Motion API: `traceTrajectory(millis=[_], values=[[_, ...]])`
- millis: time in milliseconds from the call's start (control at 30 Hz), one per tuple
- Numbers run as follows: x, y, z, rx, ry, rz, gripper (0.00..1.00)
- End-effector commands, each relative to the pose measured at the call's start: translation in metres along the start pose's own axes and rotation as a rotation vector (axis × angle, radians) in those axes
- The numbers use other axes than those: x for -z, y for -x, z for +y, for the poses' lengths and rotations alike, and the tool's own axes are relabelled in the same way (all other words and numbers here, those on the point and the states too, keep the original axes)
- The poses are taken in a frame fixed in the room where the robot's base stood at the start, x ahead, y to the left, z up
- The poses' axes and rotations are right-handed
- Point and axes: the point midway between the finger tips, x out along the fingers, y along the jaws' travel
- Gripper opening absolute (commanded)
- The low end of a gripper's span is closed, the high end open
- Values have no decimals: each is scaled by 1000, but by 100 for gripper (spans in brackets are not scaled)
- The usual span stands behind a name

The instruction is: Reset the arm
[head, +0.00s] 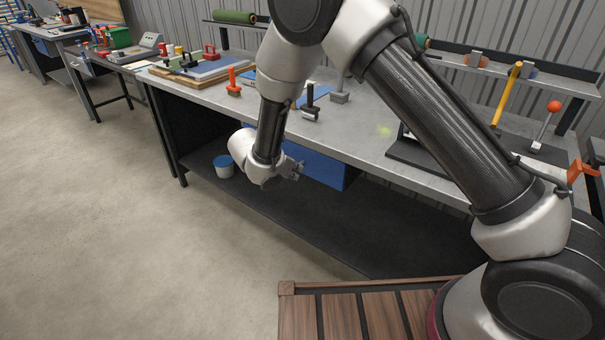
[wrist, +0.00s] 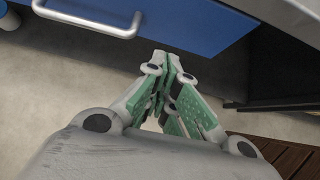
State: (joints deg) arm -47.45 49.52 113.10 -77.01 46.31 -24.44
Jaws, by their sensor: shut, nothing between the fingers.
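My gripper (head: 297,171) is in front of the workbench, below its top and close to the blue drawer (head: 318,168). In the wrist view my gripper (wrist: 172,58) has its green-padded fingers together at the tips, with nothing between them. The wrist view shows the blue drawer with a light handle (wrist: 92,22) just beyond the fingers. My arm reaches out from the lower right in the head view, bends at the top and hangs down to the wrist.
The workbench top (head: 385,120) holds an orange-handled tool (head: 233,82), a black-handled tool (head: 310,103), a grey block (head: 340,92) and a yellow-handled hammer (head: 507,93). A blue-topped tub (head: 223,166) stands on the dark lower shelf (head: 300,214). Open concrete floor (head: 85,215) lies at left.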

Motion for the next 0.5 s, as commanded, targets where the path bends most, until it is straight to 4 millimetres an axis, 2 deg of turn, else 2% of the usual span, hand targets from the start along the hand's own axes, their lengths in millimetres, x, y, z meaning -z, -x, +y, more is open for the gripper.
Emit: traceTrajectory(millis=[33,133,367,467,500], values=[[0,12,2,-4,-1,0,0],[0,29,1,-4,0,-1,0],[0,44,-2,8,-51,-1,0],[4,38,-29,89,-158,12,0],[7,35,-44,129,-199,17,0]])
